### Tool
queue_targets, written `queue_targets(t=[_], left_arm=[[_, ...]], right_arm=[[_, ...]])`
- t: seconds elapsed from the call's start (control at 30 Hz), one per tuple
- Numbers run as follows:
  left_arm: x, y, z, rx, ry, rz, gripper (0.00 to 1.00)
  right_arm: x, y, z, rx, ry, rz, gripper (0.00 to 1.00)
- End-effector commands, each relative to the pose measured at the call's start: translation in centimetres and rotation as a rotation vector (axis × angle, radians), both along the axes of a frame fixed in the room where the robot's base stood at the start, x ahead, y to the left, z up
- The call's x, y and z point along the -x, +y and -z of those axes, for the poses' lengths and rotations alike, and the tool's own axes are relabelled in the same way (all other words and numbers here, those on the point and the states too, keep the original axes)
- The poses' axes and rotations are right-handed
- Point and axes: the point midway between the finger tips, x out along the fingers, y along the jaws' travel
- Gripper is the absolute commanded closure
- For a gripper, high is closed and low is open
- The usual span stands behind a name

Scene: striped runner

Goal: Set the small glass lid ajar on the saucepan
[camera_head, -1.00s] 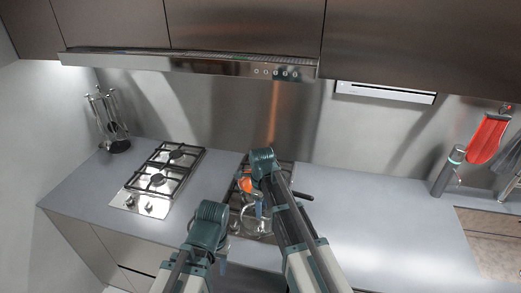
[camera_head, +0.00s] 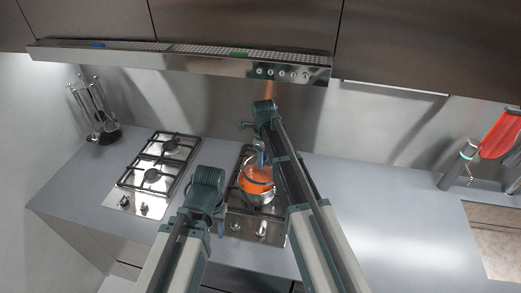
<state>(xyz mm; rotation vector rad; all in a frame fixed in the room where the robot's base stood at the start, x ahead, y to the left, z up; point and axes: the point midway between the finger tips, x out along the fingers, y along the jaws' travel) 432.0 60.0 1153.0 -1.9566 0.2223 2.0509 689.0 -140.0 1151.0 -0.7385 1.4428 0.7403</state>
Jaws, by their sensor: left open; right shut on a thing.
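The saucepan (camera_head: 262,198) is a steel pot with orange contents. It stands on the right-hand hob (camera_head: 242,228). My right gripper (camera_head: 262,161) points down over the pan and is shut on the small glass lid (camera_head: 257,183). The lid is see-through and shows only as a faint arc over the orange contents. I cannot tell whether it touches the pan's rim. My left gripper (camera_head: 220,216) is open and low, left of the pan near the hob's left edge. Its fingers are mostly hidden by my arm.
A second gas hob (camera_head: 152,175) stands empty to the left. A utensil stand (camera_head: 100,125) is in the back left corner. The counter (camera_head: 385,205) right of the pan is clear. The extractor hood (camera_head: 190,62) hangs above at the back.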

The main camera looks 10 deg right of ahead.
Motion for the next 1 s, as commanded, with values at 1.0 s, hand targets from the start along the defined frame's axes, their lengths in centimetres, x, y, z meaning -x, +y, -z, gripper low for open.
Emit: queue_targets(t=[1.0], left_arm=[[0.0,0.0,5.9,0.001,-0.002,-0.001,0.50]], right_arm=[[0.0,0.0,5.9,0.000,0.000,0.000,1.00]])
